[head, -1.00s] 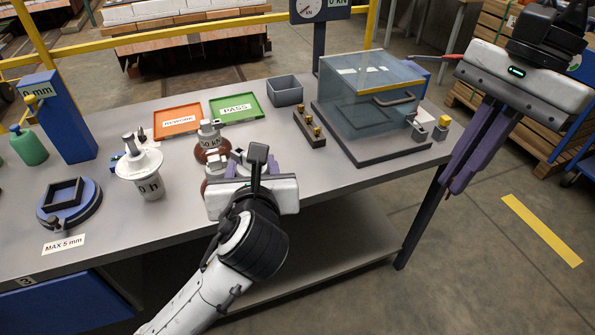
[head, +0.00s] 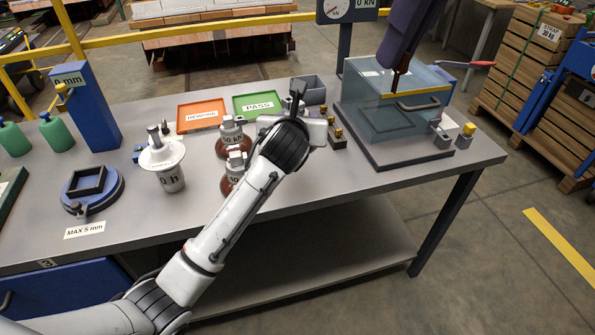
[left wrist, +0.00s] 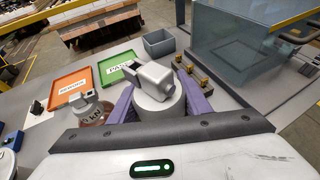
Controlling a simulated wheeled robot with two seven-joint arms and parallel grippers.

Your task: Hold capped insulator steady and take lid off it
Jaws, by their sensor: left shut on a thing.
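In the left wrist view, the purple fingers of my left gripper (left wrist: 158,103) are closed on both sides of a pale round body, which I take to be the capped insulator (left wrist: 155,80). A light grey block-like fitting sits on its top, tilted in the picture; I cannot tell whether this is the lid. In the head view my left wrist hides the held thing. My right gripper (head: 402,60) hangs at upper right, over the clear box. Its purple fingers overlap, so their gap cannot be told, and it is apart from the held insulator.
Two brown insulators (head: 231,143) stand left of my left wrist. Behind are an orange REWORK tray (head: 180,127), a green PASS tray (head: 238,108) and a grey bin (head: 314,95). The clear box (head: 390,118) fills the table's right end.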

